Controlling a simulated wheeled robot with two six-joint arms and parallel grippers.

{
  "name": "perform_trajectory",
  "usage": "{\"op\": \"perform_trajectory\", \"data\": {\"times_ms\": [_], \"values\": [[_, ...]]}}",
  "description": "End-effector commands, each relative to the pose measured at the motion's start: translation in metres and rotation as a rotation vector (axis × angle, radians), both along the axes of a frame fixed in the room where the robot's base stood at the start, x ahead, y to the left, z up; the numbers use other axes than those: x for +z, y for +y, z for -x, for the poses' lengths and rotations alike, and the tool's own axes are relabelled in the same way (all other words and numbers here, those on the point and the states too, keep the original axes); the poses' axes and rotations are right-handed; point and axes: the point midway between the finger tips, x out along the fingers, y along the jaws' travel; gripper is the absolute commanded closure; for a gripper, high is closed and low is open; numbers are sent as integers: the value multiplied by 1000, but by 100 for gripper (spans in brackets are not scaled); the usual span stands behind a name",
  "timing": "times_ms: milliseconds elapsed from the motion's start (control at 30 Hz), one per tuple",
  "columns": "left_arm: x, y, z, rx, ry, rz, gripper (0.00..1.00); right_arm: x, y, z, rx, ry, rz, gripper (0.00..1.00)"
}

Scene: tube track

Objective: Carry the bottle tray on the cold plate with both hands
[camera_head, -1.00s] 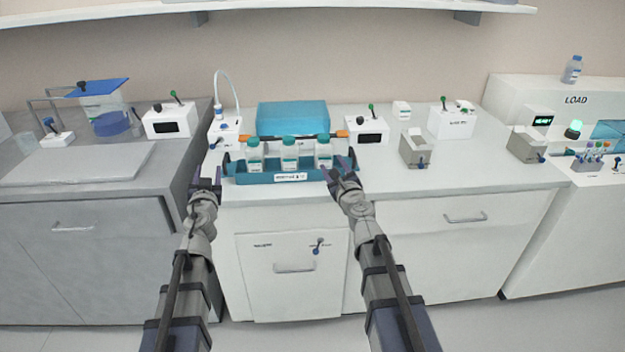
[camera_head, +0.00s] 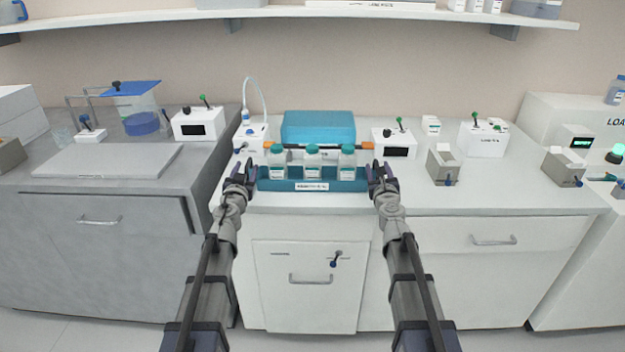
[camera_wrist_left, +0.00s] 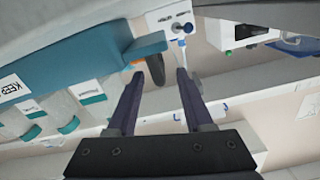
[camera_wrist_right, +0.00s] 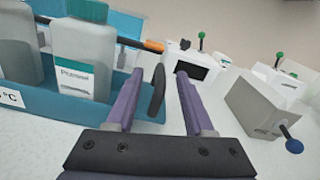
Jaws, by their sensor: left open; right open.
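The teal bottle tray (camera_head: 275,185) sits on the white counter, with a white label on its front. It holds three clear bottles with green caps (camera_head: 312,163). My left gripper (camera_head: 243,170) is open at the tray's left end; in the left wrist view a black handle (camera_wrist_left: 155,69) lies between its fingertips. My right gripper (camera_head: 378,170) is open at the right end; in the right wrist view the other black handle (camera_wrist_right: 157,92) stands between its fingers. Whether any finger touches a handle I cannot tell. I cannot make out a cold plate with certainty.
A blue block (camera_head: 318,124) and a dark bar with orange ends (camera_head: 367,146) are behind the tray. A white device with a display (camera_head: 396,144) and a grey box (camera_head: 442,165) stand to the right. A white device with a hose (camera_head: 250,138) stands at the left.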

Motion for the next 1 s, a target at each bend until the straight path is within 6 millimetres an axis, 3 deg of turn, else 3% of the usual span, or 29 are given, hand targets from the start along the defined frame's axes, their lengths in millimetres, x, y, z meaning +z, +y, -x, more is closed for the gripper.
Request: {"op": "perform_trajectory", "data": {"times_ms": [33, 200, 633, 1000], "values": [[0, 0, -10, 0, 0, 0, 49, 0, 0, -10, 0, 0, 0, 47], [0, -1, -25, 0, 0, 0, 49, 0, -1, -25, 0, 0, 0, 47], [0, -1, -30, 1, 0, 0, 49, 0, -1, -30, 0, 0, 0, 47], [0, -1, -29, 1, 0, 0, 90, 0, -1, -29, 0, 0, 0, 89]]}}
